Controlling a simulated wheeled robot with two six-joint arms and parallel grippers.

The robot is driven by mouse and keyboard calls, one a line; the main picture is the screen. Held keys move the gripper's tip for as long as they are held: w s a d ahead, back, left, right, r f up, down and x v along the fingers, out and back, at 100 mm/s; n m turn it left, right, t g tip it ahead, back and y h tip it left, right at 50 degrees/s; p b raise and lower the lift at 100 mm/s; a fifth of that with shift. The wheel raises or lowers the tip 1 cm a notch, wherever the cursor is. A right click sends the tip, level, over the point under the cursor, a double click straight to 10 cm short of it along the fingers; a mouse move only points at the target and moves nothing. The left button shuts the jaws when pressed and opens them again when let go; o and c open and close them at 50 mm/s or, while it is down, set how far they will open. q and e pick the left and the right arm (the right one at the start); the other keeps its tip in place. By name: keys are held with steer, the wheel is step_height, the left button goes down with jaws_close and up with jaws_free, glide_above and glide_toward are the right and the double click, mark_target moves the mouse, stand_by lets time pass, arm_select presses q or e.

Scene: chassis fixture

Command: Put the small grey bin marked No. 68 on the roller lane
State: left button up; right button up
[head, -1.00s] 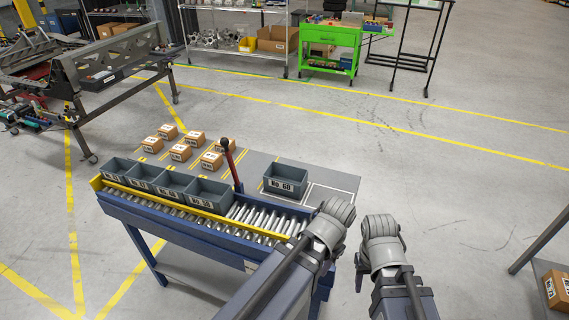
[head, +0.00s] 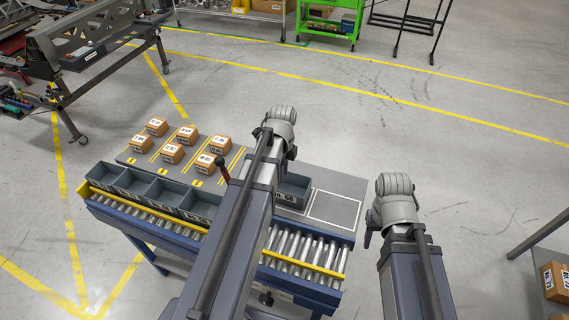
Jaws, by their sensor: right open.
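The small grey bin (head: 293,190) marked No. 68 stands upright on the grey table top, behind the roller lane (head: 300,248). My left arm crosses in front of it and hides its left part. My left gripper (head: 283,118) is above and beyond the bin in the picture; its fingers are hidden, so I cannot tell its opening or any contact. My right gripper (head: 395,188) is open, to the right of the table and apart from the bin; its fingertips are hardly visible. The near right stretch of rollers is bare.
Several grey bins (head: 150,188) stand in a row at the lane's left part. A lever with a dark knob (head: 221,163) rises beside them. Several small cartons (head: 172,153) lie on the table's left. A white-outlined area (head: 335,208) right of the bin is empty.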

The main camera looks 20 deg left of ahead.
arm_select(q)
steer(key=shift+d+f, duration=0.1)
steer(key=shift+f+b, duration=0.25)
steer(key=shift+b, duration=0.15)
step_height(320, 180, down, 9)
steer(key=b, duration=0.9)
steer(key=shift+f, duration=0.15)
steer(key=shift+c, duration=0.3)
jaws_close()
stand_by(0.4)
